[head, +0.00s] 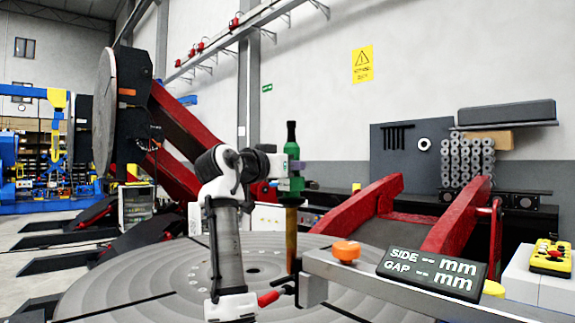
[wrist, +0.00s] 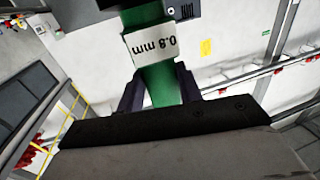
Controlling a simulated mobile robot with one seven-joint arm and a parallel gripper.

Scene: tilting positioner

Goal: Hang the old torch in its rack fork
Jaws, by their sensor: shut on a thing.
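My gripper (head: 284,172) is shut on a green torch (head: 292,150), held upright above the round grey table in the head view. The torch has a dark narrow top, and a brown-gold upright piece (head: 291,236) shows directly below it; I cannot tell whether they are joined. In the wrist view the green body (wrist: 160,82) lies between the two dark fingers and carries a white label reading 0.8 mm. I cannot clearly single out the rack fork. A small dark bracket with a red grip (head: 268,299) shows low beside the grey beam.
The round grooved table (head: 130,285) fills the foreground. A grey beam (head: 390,288) at right carries an orange knob (head: 346,251) and a display (head: 432,273) with blank readings. Red arms (head: 460,215) rise behind it. A dark panel (head: 391,165) stands farther back.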

